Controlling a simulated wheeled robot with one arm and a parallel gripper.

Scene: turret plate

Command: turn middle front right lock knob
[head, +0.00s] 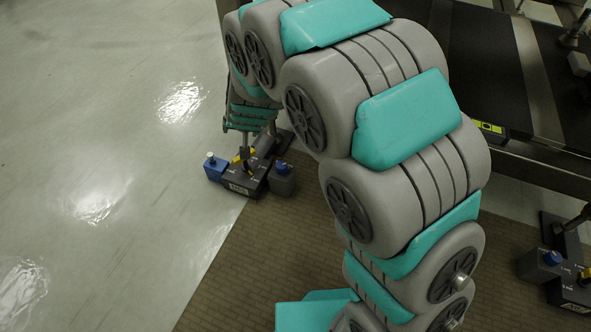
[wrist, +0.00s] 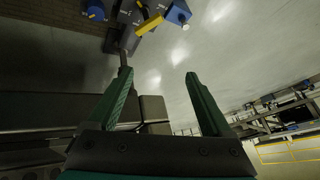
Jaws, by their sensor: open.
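A dark turret plate unit (head: 240,180) sits low on the floor beyond my arm in the head view. It has a blue box with a pale knob (head: 211,157) at its left, a yellow handle (head: 243,155) in the middle and a blue knob (head: 282,168) at its right. My gripper (wrist: 158,73) is open and empty. In the wrist view the unit is at the top edge, with the blue knob (wrist: 95,11), yellow handle (wrist: 149,25) and blue box (wrist: 180,13) beyond the fingertips. I cannot tell which part is the named lock knob.
A second dark unit with a blue knob (head: 552,258) stands at the right. A dark conveyor-like frame (head: 500,70) fills the upper right. A brown mat (head: 260,260) lies below the arm. The pale shiny floor (head: 100,130) at the left is clear.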

